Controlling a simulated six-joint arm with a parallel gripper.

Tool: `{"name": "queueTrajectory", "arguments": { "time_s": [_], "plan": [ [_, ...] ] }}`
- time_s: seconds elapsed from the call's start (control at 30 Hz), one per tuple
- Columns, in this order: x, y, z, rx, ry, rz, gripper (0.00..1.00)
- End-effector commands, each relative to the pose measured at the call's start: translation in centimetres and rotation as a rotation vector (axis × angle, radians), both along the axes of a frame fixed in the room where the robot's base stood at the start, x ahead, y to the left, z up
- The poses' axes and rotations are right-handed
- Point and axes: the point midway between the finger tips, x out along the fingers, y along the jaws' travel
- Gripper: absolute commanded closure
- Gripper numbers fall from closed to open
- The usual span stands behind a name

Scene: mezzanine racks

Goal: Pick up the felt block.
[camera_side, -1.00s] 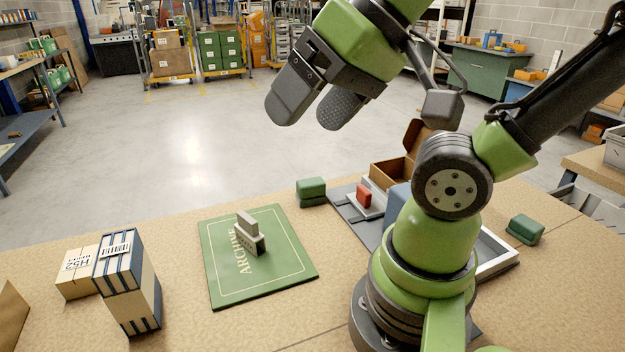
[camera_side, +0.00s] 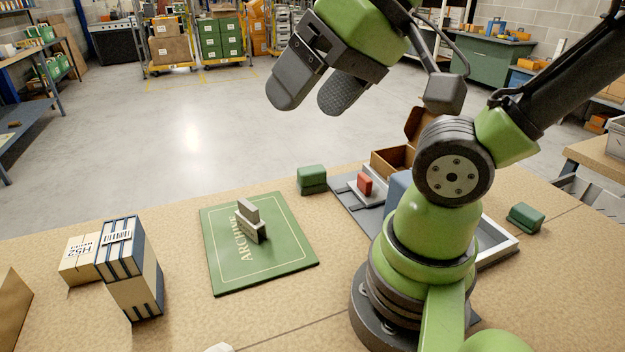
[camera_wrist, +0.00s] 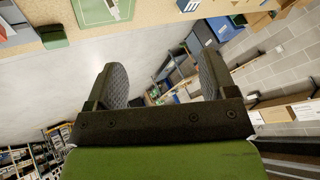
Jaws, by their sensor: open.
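My gripper (camera_side: 307,106) is open and empty, raised high above the bench; its two fingers also show in the wrist view (camera_wrist: 162,75). Nothing is labelled as felt, so I cannot tell for sure which block it is. A dark-and-green block (camera_side: 312,177) lies beyond the mat's right corner and shows in the wrist view (camera_wrist: 53,36). A similar green block (camera_side: 525,216) lies right of my base. A grey block (camera_side: 247,209) stands on a paler piece on the green ARCHIVE mat (camera_side: 222,270). A red block (camera_side: 365,184) sits on a light grey holder.
Striped boxes (camera_side: 133,275) stand at the left, beside a cream carton (camera_side: 78,262). An open brown box (camera_side: 390,162) and a grey tray (camera_side: 500,249) are around my base. The air around my gripper is clear.

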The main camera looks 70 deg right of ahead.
Motion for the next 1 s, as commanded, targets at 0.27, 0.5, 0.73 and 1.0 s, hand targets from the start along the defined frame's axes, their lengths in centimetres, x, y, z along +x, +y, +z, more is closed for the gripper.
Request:
{"name": "queueTrajectory", "arguments": {
  "time_s": [0.27, 0.5, 0.73, 1.0],
  "plan": [
    [4.2, -2.7, 0.2, 0.086, 0.13, -0.287, 0.22],
    [10.5, -9.6, -2.4, 0.239, 0.307, -0.804, 0.22],
    [13.8, -18.0, -8.5, 0.378, 0.442, -1.314, 0.22],
    [13.0, -26.2, -17.4, 0.5, 0.543, -1.82, 0.22]
  ]
}}
